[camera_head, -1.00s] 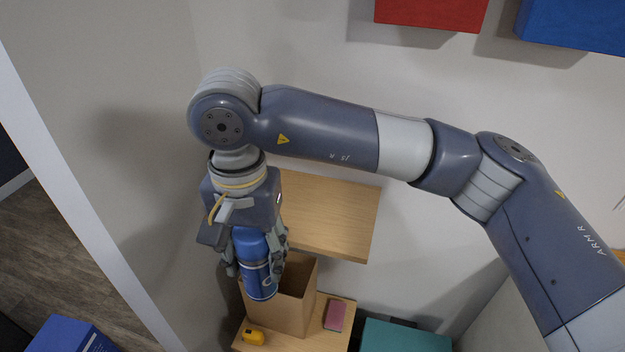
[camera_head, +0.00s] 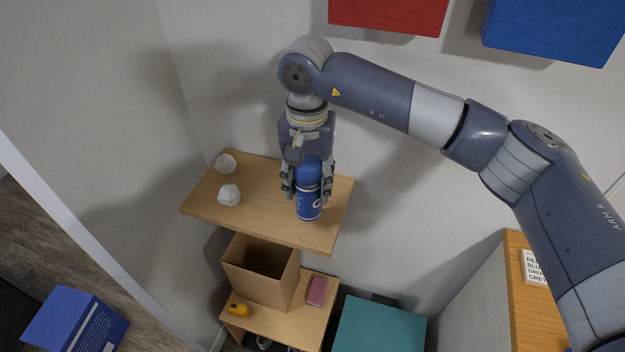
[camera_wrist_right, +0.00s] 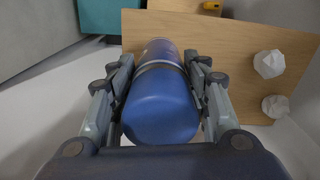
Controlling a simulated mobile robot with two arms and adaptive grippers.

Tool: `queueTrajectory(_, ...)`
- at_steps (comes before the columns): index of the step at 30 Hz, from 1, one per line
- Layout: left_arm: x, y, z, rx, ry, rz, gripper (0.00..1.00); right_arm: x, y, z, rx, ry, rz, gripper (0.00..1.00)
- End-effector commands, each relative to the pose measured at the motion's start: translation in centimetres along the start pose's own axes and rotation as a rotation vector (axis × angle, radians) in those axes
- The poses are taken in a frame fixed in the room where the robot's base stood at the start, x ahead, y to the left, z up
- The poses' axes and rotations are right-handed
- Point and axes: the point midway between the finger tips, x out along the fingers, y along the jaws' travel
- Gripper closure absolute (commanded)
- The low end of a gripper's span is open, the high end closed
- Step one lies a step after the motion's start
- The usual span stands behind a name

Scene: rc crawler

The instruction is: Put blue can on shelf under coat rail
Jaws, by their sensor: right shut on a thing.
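The blue can (camera_head: 308,201) is upright in my right gripper (camera_head: 308,186), over the right half of a wooden wall shelf (camera_head: 262,214). Whether its base touches the shelf I cannot tell. In the right wrist view the blue can (camera_wrist_right: 160,104) lies between the two fingers of the right gripper (camera_wrist_right: 160,85), which are shut on it. The shelf (camera_wrist_right: 232,45) shows behind it there. No coat rail can be made out. My left gripper is not in view.
Two white faceted objects (camera_head: 229,195) sit on the shelf's left part. Below are an open cardboard box (camera_head: 262,273), a yellow item (camera_head: 239,310) and a pink item (camera_head: 317,291) on a lower wooden surface. A teal box (camera_head: 378,326) stands right of it. Red and blue boxes hang above.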

Motion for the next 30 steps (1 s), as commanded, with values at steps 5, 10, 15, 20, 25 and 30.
queueTrajectory(5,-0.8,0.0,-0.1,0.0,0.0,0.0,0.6,-0.1,0.6,-1.4,0.003,0.001,0.0,0.86)
queueTrajectory(10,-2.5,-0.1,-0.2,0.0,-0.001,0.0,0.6,2.1,0.7,-1.6,-0.002,-0.003,-0.001,0.86)
queueTrajectory(15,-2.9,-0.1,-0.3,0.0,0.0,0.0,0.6,3.5,0.6,-1.7,-0.002,0.002,-0.002,0.86)
queueTrajectory(20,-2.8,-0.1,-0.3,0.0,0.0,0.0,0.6,3.6,0.6,-1.7,-0.002,0.003,-0.002,0.86)
queueTrajectory(25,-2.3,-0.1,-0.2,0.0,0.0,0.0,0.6,4.0,0.6,-1.7,-0.002,0.003,-0.002,0.86)
queueTrajectory(30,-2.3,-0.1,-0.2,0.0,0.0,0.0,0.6,4.0,0.6,-1.7,-0.001,0.002,-0.002,0.36)
